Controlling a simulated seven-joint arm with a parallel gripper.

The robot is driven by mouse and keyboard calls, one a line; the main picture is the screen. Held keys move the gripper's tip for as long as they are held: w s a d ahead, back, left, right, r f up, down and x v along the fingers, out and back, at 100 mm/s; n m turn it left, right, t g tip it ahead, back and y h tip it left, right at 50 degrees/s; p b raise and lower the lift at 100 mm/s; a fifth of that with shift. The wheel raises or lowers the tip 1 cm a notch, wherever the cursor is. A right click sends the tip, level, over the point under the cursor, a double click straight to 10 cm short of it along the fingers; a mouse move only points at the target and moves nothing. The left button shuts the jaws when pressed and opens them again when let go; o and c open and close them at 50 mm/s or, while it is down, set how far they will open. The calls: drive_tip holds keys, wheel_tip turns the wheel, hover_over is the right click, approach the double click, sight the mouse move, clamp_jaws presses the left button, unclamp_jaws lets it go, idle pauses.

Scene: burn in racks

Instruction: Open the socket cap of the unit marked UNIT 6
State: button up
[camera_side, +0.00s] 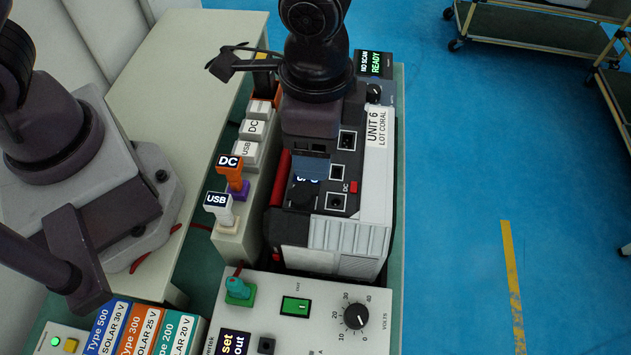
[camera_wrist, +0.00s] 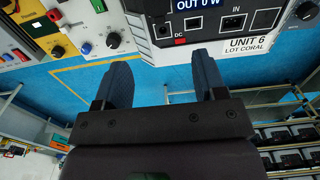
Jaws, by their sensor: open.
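The unit marked UNIT 6 (camera_side: 376,150) is a black and white box standing in the side view, with its label on the right edge. Its socket panel also shows at the top of the wrist view (camera_wrist: 250,45). A small red piece (camera_side: 353,187) sits beside the DC label and a square socket (camera_side: 337,202); the red piece also shows in the wrist view (camera_wrist: 180,41). I cannot tell whether a cap covers a socket. My gripper (camera_wrist: 163,80) is open and empty, over the unit in the side view, hiding part of its panel and display.
A strip with plugs, including an orange DC plug (camera_side: 231,172) and a white USB plug (camera_side: 219,208), stands left of the unit. A power supply with a volts knob (camera_side: 356,316) is in front. A small READY display (camera_side: 375,63) stands behind. Blue floor lies to the right.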

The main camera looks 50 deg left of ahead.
sight(316, 190)
wheel_tip(316, 190, down, 11)
drive_tip(key=shift+r, duration=0.15)
drive_tip(key=c, duration=0.9)
